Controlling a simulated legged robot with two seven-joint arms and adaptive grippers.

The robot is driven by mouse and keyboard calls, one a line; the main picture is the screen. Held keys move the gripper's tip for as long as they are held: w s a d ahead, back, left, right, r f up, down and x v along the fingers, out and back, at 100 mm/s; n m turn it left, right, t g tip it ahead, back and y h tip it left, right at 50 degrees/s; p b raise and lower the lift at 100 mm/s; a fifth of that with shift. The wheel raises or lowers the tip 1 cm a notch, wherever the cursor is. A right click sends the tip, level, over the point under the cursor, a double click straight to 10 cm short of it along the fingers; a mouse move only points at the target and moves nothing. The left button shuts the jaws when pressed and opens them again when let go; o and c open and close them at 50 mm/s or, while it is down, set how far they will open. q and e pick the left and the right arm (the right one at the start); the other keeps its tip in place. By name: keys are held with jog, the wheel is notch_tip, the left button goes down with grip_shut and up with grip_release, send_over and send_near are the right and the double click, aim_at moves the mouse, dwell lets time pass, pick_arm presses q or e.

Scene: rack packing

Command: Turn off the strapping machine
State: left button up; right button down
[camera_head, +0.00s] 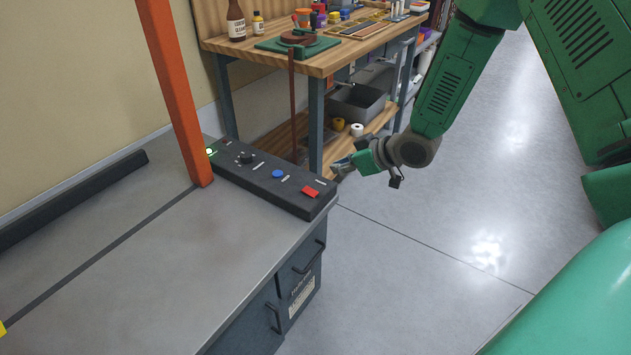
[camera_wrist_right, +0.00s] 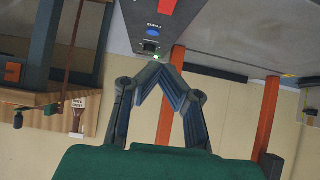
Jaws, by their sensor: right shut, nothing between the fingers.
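The strapping machine has a grey flat top (camera_head: 130,250) and an orange upright post (camera_head: 172,85). Its dark control panel (camera_head: 258,187) lies along the right edge of the top. On the panel are a lit green light (camera_head: 210,152), a black knob (camera_head: 245,157), a blue button (camera_head: 277,174) and a red switch (camera_head: 310,192). My right gripper (camera_head: 340,167) is just right of the panel, apart from it, with nothing held. In the right wrist view its fingers (camera_wrist_right: 161,75) meet at the tips, with the blue button (camera_wrist_right: 152,31) beyond them. My left gripper is out of view.
A wooden workbench (camera_head: 330,62) stands behind, with bottles (camera_head: 236,22) and tools on top and a grey bin (camera_head: 357,104) on its lower shelf. Dark drawers (camera_head: 300,265) sit below the machine top. The floor (camera_head: 440,245) on the right is clear.

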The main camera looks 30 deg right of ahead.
jog(key=b, duration=0.2)
send_over(311, 191)
jog(key=f, duration=0.4)
jog(key=s+f, duration=0.1)
jog(key=f, duration=0.1)
jog(key=shift+d+f, duration=0.15)
jog(key=shift+d, duration=0.2)
jog(key=f, duration=0.1)
jog(key=f+b, duration=0.1)
jog(key=w+f, duration=0.1)
jog(key=shift+a, duration=0.4)
jog(key=shift+d+f+b, duration=0.1)
jog(key=shift+f+b, duration=0.2)
jog(key=shift+f, duration=0.15)
jog(key=shift+d+f, duration=0.1)
jog(key=shift+d, duration=0.05)
jog(key=shift+f, duration=0.1)
jog(key=shift+s+d+f+p, duration=0.15)
jog(key=shift+s+p, duration=0.25)
jog(key=shift+s, duration=0.45)
